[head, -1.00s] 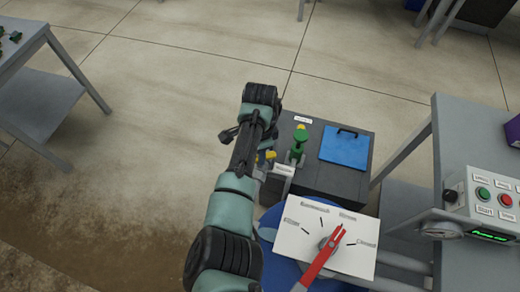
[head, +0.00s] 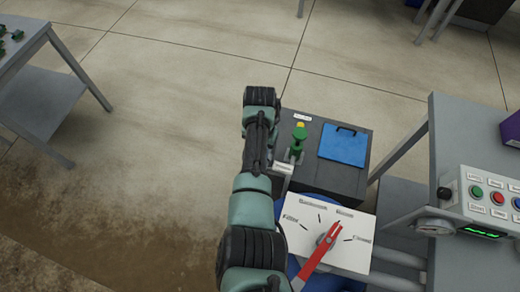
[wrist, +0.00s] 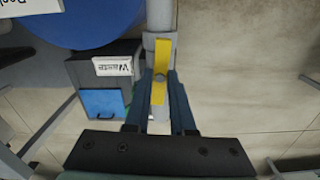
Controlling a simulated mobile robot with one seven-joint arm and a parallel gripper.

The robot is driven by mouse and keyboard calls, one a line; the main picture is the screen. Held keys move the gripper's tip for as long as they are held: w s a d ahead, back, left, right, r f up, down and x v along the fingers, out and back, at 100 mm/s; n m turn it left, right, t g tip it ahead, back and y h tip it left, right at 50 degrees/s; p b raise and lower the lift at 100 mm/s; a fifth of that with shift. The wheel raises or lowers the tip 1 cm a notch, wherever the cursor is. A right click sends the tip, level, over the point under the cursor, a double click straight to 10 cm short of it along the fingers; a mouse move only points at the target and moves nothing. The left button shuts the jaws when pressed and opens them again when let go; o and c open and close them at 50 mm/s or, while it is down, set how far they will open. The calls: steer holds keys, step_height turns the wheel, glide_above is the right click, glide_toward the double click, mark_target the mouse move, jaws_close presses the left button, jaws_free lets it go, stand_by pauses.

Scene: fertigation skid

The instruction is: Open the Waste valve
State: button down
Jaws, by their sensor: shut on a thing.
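The yellow lever (wrist: 160,72) of the valve on a grey pipe (wrist: 160,18) shows in the wrist view. It lies roughly in line with the pipe. A white label (wrist: 113,66) beginning with "W" is beside it; the rest is too small to read surely. My gripper (wrist: 160,88) is shut on the lever, with one blue finger on each side. In the head view my arm hides the gripper and this lever.
A white dial plate (head: 294,236) with a red pointer (head: 319,256) is nearer. A control box (head: 453,204) is at right. Floor left of my arm is clear.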

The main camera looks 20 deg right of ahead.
steer(key=shift+r+n, duration=0.1)
steer(key=shift+n, duration=0.5)
steer(key=c, duration=0.8)
jaws_free()
steer(key=shift+o, duration=0.2)
step_height(320, 180, up, 13)
steer(key=shift+p, duration=0.45)
steer(key=shift+w, duration=0.1)
